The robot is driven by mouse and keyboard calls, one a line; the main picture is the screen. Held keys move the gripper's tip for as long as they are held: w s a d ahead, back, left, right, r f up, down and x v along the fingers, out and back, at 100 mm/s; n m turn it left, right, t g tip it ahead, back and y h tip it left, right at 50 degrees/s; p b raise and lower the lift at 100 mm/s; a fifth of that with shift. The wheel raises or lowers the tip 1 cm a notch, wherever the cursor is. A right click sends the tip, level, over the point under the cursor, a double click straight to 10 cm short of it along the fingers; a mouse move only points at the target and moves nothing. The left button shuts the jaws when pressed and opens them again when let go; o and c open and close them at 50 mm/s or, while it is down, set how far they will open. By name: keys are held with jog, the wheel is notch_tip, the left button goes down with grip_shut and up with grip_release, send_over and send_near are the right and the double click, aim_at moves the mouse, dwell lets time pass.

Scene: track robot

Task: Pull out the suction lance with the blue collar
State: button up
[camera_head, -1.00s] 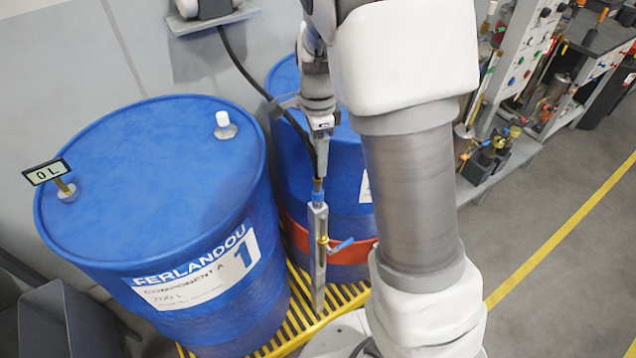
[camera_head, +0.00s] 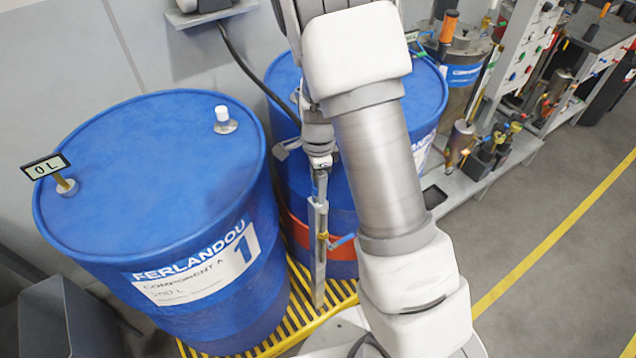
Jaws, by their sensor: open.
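A narrow upright grey tube (camera_head: 318,265) stands in front of the right blue drum, with a brass fitting and a small blue lever (camera_head: 341,242) on its side. At its upper end is a slim lance (camera_head: 320,185); a bluish band shows there, but it is too small to make out clearly. My gripper (camera_head: 320,163) is open at the top of this lance, pointing down. I cannot tell whether the fingers touch it. The black hose (camera_head: 250,75) runs down behind my wrist, and its lower end is hidden.
The right drum (camera_head: 425,100) is partly behind my arm. A cluttered bench (camera_head: 530,90) is at right; the grey floor is clear.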

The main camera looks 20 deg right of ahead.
grip_shut()
jog(key=shift+r+p, duration=0.45)
dwell(0.6)
jog(key=shift+r+p, duration=1.95)
jog(key=shift+r, duration=0.45)
